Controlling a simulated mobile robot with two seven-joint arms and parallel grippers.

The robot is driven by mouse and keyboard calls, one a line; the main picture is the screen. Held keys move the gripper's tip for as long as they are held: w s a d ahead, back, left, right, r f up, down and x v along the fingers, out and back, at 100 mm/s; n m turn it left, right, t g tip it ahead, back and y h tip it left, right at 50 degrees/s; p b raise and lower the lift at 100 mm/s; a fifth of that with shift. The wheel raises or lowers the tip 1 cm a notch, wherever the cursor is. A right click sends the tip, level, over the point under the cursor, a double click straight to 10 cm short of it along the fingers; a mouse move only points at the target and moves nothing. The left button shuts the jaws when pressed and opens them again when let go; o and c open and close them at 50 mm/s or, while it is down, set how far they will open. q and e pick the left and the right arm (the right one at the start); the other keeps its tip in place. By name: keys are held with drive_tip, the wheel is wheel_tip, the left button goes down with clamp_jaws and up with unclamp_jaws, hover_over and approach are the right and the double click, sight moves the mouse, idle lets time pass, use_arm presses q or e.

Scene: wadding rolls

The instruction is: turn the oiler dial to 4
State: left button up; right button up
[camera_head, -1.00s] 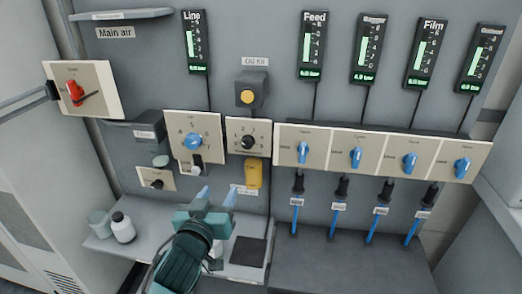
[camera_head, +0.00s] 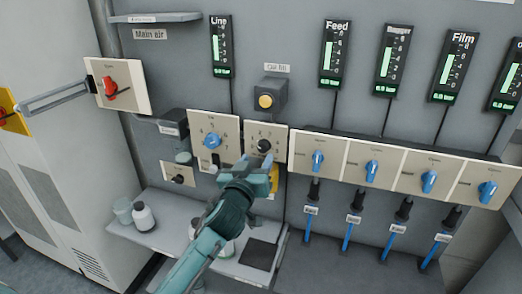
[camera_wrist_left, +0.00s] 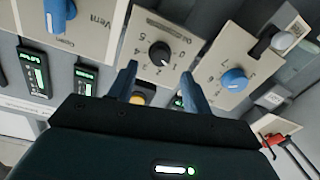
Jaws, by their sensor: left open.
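The oiler dial is a round black knob (camera_head: 264,145) on a cream panel, right of the panel with a blue knob (camera_head: 212,141). In the left wrist view the black knob (camera_wrist_left: 160,54) shows with printed numbers around it; I cannot tell where its pointer stands. My left gripper (camera_head: 258,164) is open and empty just below and in front of the dial. In the wrist view its fingertips (camera_wrist_left: 159,76) stand apart on either side of the dial, without visible contact. My right gripper is not in view.
A yellow part (camera_head: 275,178) under the dial panel is partly hidden by my gripper. A box with a yellow button (camera_head: 265,101) sits above. Several blue valve knobs (camera_head: 372,169) are to the right. A red main air handle (camera_head: 110,88) is at left. A shelf (camera_head: 170,235) holds bottles.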

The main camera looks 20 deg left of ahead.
sight(262, 149)
use_arm(q)
drive_tip(key=shift+w, duration=2.5)
drive_tip(key=shift+c, duration=0.4)
drive_tip(key=c, duration=0.9)
